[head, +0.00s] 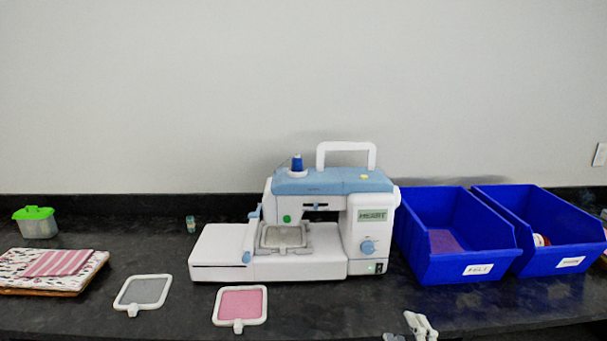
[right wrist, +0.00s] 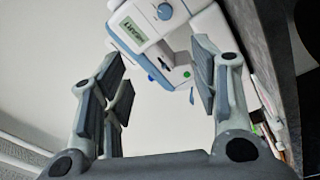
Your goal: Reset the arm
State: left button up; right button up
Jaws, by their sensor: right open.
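My right gripper (head: 409,330) shows at the bottom edge of the head view, in front of the counter and below the sewing machine's right end. Only its fingertips are visible there. In the right wrist view my right gripper (right wrist: 160,82) has its two fingers spread wide with nothing between them. The white and blue sewing machine (head: 318,225), with a screen reading HEART, stands upright on the counter. It also appears beyond the fingers in the right wrist view (right wrist: 150,28). A hoop with grey fabric is mounted on it. My left gripper is not in view.
On the dark counter (head: 170,320) lie a grey hoop (head: 143,292) and a pink hoop (head: 240,304). Folded fabrics (head: 58,263) and a green-lidded container (head: 38,222) are at left. Two blue bins (head: 455,235) stand right of the machine.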

jog(key=s+d+f+m+g+h+p, duration=0.1)
jog(key=s+f+m+g, duration=0.35)
jog(key=f, duration=1.35)
jog(key=s+d+f+m+g, duration=0.15)
jog(key=s+f+g, duration=0.5)
jog(key=f, duration=1.25)
jog(key=s+f+m+g, duration=0.1)
jog(key=s+f, duration=0.5)
jog(key=s, duration=0.6)
jog(key=s+f+m+g, duration=0.2)
jog(key=s+f, duration=0.4)
jog(key=s, duration=0.7)
jog(key=s+f+m+g+p, duration=0.1)
jog(key=s+f+m+g, duration=0.1)
jog(key=s+f+g, duration=0.2)
jog(key=s+f, duration=0.3)
jog(key=s, duration=0.5)
jog(key=shift+s+a+h, duration=0.15)
jog(key=shift+s+h, duration=0.15)
jog(key=shift+s, duration=0.1)
